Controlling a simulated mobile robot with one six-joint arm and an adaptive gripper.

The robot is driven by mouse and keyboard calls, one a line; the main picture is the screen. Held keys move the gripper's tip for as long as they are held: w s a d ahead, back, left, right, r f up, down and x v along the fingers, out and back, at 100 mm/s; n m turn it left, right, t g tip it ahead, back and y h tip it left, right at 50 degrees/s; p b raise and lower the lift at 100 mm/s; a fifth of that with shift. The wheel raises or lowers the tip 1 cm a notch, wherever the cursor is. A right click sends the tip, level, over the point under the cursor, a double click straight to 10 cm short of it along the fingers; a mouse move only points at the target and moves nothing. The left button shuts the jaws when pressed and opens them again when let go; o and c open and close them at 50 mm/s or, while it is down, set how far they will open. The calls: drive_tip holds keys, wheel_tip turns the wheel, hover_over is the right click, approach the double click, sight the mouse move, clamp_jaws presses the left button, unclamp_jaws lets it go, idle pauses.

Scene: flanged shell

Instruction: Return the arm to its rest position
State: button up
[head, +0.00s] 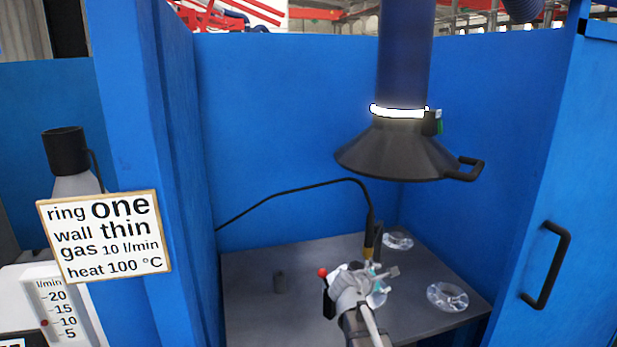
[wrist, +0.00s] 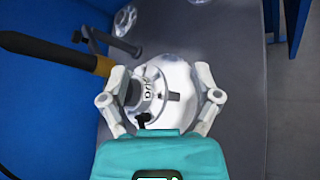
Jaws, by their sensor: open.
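My gripper (head: 366,276) is over the grey table in the blue booth, partly hiding what is behind it. In the wrist view my gripper (wrist: 162,84) has its two pale fingers spread wide apart. A shiny flanged shell (wrist: 179,74) with a round centre lies beyond and between the fingers. Whether a finger touches it cannot be told. A black torch with a brown collar (wrist: 104,66) reaches in from the left, close to the left finger. In the head view the torch (head: 372,228) stands just behind my gripper, on a black hose.
Two clear flanged pieces lie on the table, one at the back (head: 398,240) and one at right (head: 447,296). A dark extraction hood (head: 400,148) hangs above. Blue walls enclose the table; a door handle (head: 546,265) juts out right.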

drive_tip(key=s+a+f+m+g+y, duration=0.1)
drive_tip(key=s+f+m+g+y, duration=0.2)
drive_tip(key=s+m, duration=0.3)
drive_tip(key=s+a+f+m+g+y+p, duration=0.1)
drive_tip(key=s+a+f+m+g+y, duration=0.1)
drive_tip(key=s+m, duration=0.4)
drive_tip(key=s+a+f+m+g+y, duration=0.1)
drive_tip(key=s+f+m+g+y, duration=0.3)
drive_tip(key=s, duration=0.6)
drive_tip(key=shift+a+f+m+y, duration=0.4)
drive_tip(key=shift+f+m, duration=0.15)
drive_tip(key=shift+m, duration=0.55)
drive_tip(key=shift+s, duration=0.1)
drive_tip(key=c, duration=0.3)
drive_tip(key=shift+c, duration=0.2)
drive_tip(key=shift+d, duration=0.15)
